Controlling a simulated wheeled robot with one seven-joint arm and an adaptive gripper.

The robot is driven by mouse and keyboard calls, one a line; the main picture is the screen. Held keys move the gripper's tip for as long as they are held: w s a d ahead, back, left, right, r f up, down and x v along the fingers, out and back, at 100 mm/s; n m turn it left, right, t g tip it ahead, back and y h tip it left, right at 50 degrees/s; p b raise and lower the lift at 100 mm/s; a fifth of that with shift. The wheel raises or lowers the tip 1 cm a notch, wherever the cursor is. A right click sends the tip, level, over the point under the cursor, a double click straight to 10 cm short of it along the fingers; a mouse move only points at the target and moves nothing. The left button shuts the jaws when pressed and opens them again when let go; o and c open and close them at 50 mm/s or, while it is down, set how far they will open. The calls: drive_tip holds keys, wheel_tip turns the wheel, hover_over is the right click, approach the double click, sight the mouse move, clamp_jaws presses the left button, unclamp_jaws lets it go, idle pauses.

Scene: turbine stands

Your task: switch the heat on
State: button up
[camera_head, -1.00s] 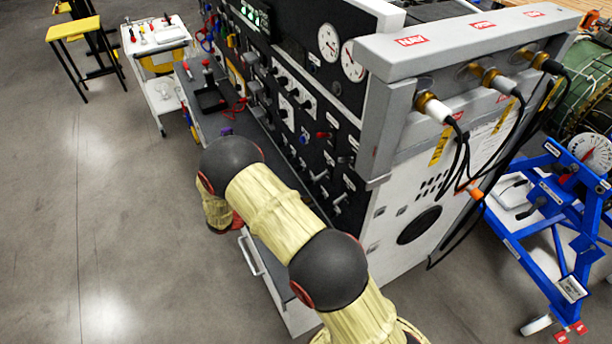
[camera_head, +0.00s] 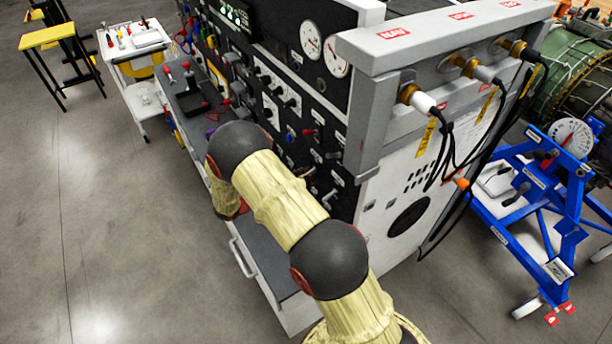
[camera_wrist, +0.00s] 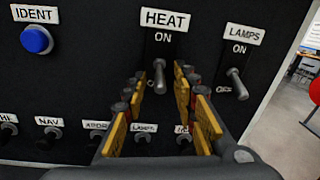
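In the wrist view the HEAT switch (camera_wrist: 159,77) is a metal toggle lever on a black panel. It sits under a white HEAT label (camera_wrist: 175,19) and the word ON, and its lever tip points down from its base. My gripper (camera_wrist: 160,86) is open, with its yellow finger pads left and right of the lever's lower end. I see no clear contact between pads and lever. Any label below the lever is hidden by the fingers. In the head view my arm hides my gripper in front of the control panel (camera_head: 262,60).
A LAMPS toggle (camera_wrist: 237,84) is close to the right of my gripper, and a blue IDENT button (camera_wrist: 37,39) is at upper left. Several knobs line the panel below. In the head view a blue stand (camera_head: 545,220) is at right; open floor is at left.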

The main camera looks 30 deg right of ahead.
drive_tip(key=shift+c, duration=1.3)
drive_tip(key=c, duration=0.4)
clamp_jaws()
